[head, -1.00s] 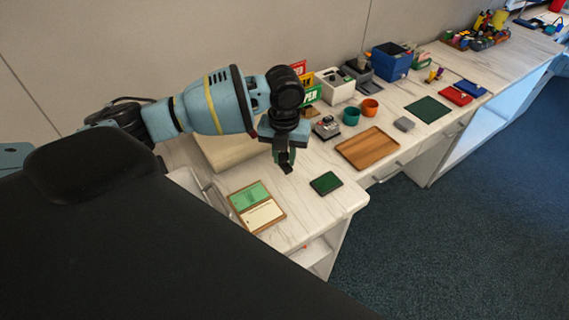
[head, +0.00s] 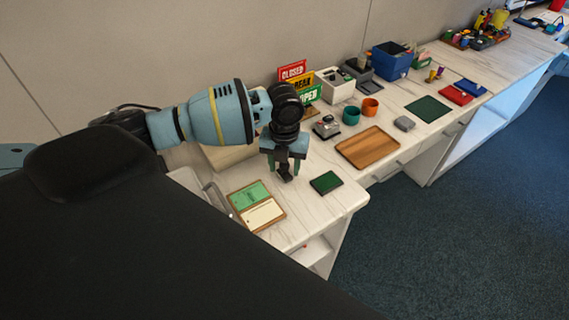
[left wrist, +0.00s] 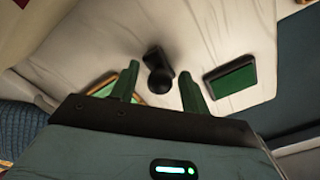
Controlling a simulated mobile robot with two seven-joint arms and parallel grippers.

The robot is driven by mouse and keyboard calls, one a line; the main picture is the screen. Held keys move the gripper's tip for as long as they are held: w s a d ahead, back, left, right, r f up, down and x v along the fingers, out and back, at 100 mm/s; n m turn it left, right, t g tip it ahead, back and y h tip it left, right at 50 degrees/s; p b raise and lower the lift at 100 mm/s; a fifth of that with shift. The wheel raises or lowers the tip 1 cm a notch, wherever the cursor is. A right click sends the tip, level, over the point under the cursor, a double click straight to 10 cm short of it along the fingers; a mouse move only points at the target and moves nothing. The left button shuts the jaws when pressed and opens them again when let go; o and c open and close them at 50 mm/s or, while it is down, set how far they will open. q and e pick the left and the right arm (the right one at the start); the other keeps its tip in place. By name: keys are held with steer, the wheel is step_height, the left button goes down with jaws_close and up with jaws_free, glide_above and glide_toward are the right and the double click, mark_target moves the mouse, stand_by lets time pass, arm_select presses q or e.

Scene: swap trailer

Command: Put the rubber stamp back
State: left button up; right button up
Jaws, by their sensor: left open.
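The rubber stamp (head: 285,174) is a small black piece on the marble counter, just under my left gripper (head: 285,166). In the left wrist view its round black knob and dark base (left wrist: 158,79) show between and beyond the fingertips. My left gripper (left wrist: 158,70) is open, its two green fingers apart, with no clear contact on the stamp. A dark green pad (head: 325,182) lies right of the stamp; it also shows in the left wrist view (left wrist: 232,80). My right gripper is not in view.
A wooden-framed board with green and cream halves (head: 258,208) lies in front of the gripper. Beyond are a wooden tray (head: 368,147), a grey-black device (head: 327,127), teal and orange cups and signs (head: 292,71). The counter's front edge is close to the green pad.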

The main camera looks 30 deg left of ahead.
arm_select(q)
step_height(320, 180, up, 12)
steer(key=shift+r+p, duration=0.2)
steer(key=shift+p, duration=0.1)
stand_by(0.3)
stand_by(0.5)
